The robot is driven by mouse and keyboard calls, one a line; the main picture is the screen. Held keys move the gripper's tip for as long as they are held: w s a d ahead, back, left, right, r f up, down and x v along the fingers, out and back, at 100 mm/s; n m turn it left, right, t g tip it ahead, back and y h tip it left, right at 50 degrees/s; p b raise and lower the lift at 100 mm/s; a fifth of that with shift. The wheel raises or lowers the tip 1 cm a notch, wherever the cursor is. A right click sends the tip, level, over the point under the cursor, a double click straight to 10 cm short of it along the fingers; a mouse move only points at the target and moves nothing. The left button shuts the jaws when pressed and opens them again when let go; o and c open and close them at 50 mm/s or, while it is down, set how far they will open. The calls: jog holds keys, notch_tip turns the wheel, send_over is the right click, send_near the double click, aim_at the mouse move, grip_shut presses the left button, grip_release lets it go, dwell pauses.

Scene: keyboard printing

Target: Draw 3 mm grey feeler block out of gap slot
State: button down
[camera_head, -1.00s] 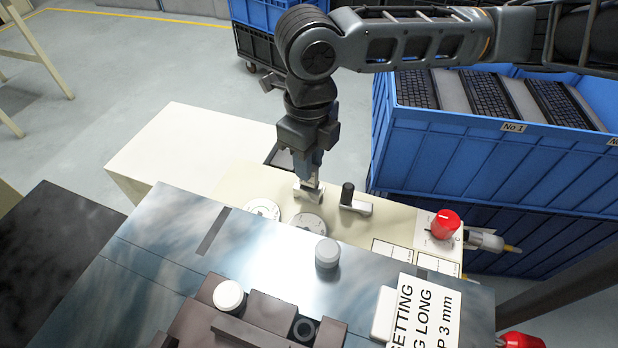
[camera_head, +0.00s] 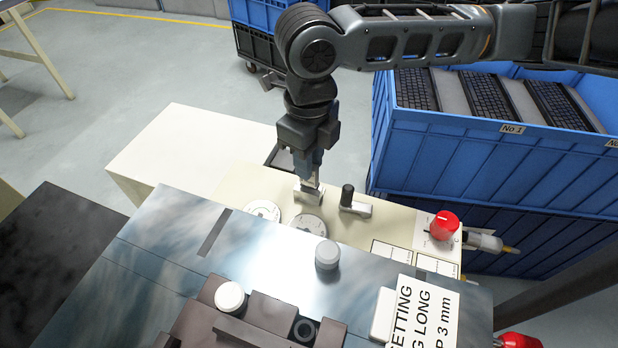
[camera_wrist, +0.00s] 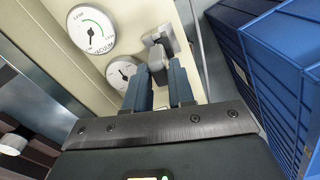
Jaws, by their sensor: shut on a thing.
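My gripper (camera_head: 313,184) points down at the cream panel, its two blue fingers shut on a small grey block (camera_head: 307,196). In the wrist view, the grey block (camera_wrist: 160,72) shows between the fingertips (camera_wrist: 160,88). A lighter metal piece (camera_wrist: 154,39) sits right beside it on the panel side. It may be the gap slot, but I cannot tell. The fingers hide part of the block, so how deep it sits does not show.
Two round dials (camera_head: 263,210) (camera_head: 309,226) lie close by the gripper. A black-handled lever (camera_head: 348,194) stands just to its right, and a red knob (camera_head: 445,222) is farther right. A blue crate (camera_head: 480,150) of keyboards stands behind at the right. Floor beyond is open.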

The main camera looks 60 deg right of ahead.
jog(key=shift+r+p, duration=1.2)
jog(key=shift+r, duration=0.75)
jog(key=shift+r+p, duration=1.45)
jog(key=shift+r, duration=0.5)
